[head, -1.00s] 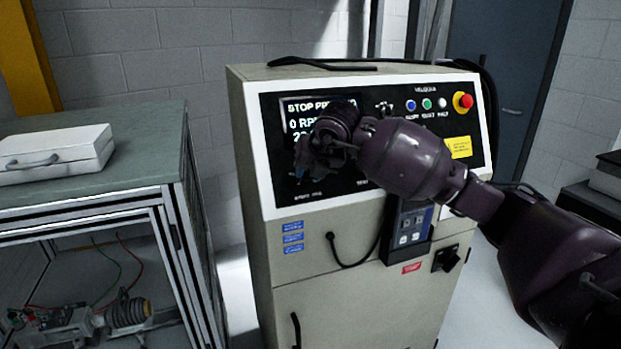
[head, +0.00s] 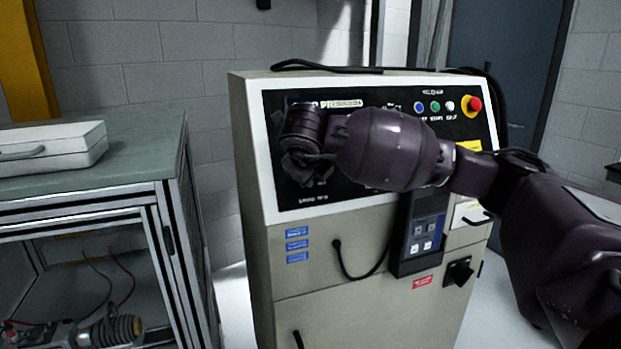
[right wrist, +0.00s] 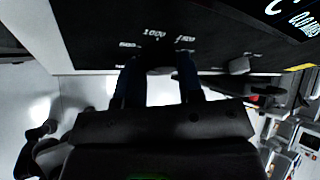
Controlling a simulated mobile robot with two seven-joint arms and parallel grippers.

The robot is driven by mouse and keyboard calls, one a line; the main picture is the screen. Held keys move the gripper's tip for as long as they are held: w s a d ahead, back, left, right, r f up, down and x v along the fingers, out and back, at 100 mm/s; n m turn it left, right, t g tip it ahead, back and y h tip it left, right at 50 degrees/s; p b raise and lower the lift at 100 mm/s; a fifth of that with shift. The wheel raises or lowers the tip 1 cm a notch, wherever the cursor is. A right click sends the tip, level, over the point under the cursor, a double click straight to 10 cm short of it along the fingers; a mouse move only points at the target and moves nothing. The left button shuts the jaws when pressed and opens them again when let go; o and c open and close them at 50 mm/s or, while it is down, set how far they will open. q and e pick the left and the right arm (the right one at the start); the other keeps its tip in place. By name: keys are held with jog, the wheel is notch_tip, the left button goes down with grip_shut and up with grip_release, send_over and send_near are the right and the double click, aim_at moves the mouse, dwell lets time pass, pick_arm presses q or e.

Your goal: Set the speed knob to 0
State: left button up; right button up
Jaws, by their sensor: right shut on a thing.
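The beige control cabinet has a sloped black panel (head: 283,117). My right gripper (head: 304,172) is at the panel's lower left, dark against it. In the right wrist view its two fingers (right wrist: 160,72) close on the dark speed knob (right wrist: 160,62), beside small white scale numbers that include 1000. The knob is mostly in shadow between the fingers, so its pointer cannot be read. In the head view my wrist hides the knob and most of the display (head: 340,103), leaving part of its top line. My left gripper is not in view.
A red emergency stop (head: 474,104) and blue, green and white buttons sit at the panel's upper right. A handheld pendant (head: 423,232) hangs below, beside a black rotary switch (head: 459,271). A green-topped bench (head: 140,145) with a white case (head: 50,148) stands left.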

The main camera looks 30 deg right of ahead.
jog(key=shift+f+n, duration=0.3)
jog(key=shift+n, duration=0.1)
jog(key=n+h+b, duration=0.2)
jog(key=n, duration=0.1)
jog(key=shift+a+f+t, duration=0.1)
jog(key=shift+t, duration=0.3)
jog(key=n+t+h+b, duration=0.1)
jog(key=n, duration=0.3)
jog(key=shift+f+t, duration=0.1)
jog(key=shift+t, duration=0.2)
jog(key=n+t+h+b, duration=0.1)
jog(key=n, duration=0.2)
jog(key=shift+s, duration=0.1)
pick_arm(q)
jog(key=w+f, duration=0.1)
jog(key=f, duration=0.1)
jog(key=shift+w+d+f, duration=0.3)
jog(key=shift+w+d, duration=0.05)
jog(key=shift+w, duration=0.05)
pick_arm(e)
jog(key=shift+n+t, duration=0.3)
jog(key=shift+t, duration=0.1)
pick_arm(q)
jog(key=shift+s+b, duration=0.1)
jog(key=shift+b, duration=0.2)
pick_arm(e)
jog(key=o, duration=0.9)
